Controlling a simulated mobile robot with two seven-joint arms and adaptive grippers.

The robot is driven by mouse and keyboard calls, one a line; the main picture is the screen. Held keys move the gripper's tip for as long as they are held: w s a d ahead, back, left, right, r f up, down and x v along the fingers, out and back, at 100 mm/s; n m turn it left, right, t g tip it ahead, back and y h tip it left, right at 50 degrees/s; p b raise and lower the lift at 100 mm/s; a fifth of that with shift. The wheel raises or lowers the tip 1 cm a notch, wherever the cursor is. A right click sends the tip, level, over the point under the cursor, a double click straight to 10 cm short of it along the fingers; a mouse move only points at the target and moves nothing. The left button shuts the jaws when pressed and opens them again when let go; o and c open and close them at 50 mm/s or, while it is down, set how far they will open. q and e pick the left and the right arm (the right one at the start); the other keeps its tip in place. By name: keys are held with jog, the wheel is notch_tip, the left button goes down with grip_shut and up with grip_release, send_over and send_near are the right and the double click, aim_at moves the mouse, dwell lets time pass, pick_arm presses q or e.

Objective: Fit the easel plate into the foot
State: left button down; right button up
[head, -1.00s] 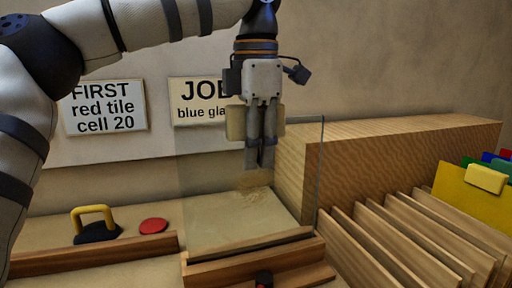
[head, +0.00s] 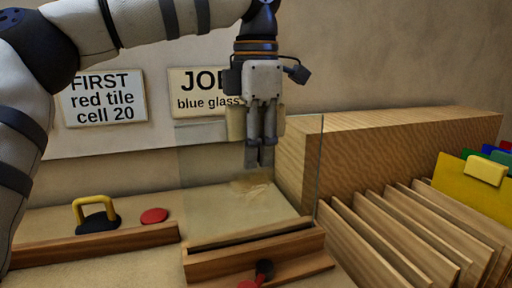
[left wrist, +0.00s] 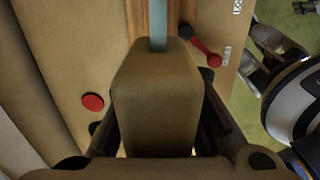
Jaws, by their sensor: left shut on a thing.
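My left gripper (head: 260,160) points straight down and is shut on the easel plate (head: 306,165), a clear pane seen mainly by its right edge. In the left wrist view the plate shows edge-on as a blue-grey strip (left wrist: 158,32), beyond a large tan block (left wrist: 155,95) between the fingers. The foot (head: 215,264) is a wooden block with a long groove. The plate's lower edge appears over the foot in the head view; I cannot tell whether it is inside the groove.
A red-and-black knobbed part (head: 263,271) is at the foot's front. A wooden box (head: 400,140) and a slatted rack (head: 375,240) with colored tiles (head: 465,182) stand right. A yellow-handled tool (head: 96,215) and a red disc (head: 154,215) lie left, behind a wooden rail (head: 90,246).

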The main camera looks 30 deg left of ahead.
pick_arm(q)
jog(key=c, duration=1.3)
grip_release()
jog(key=shift+f, duration=0.1)
notch_tip(320, 180, up, 12)
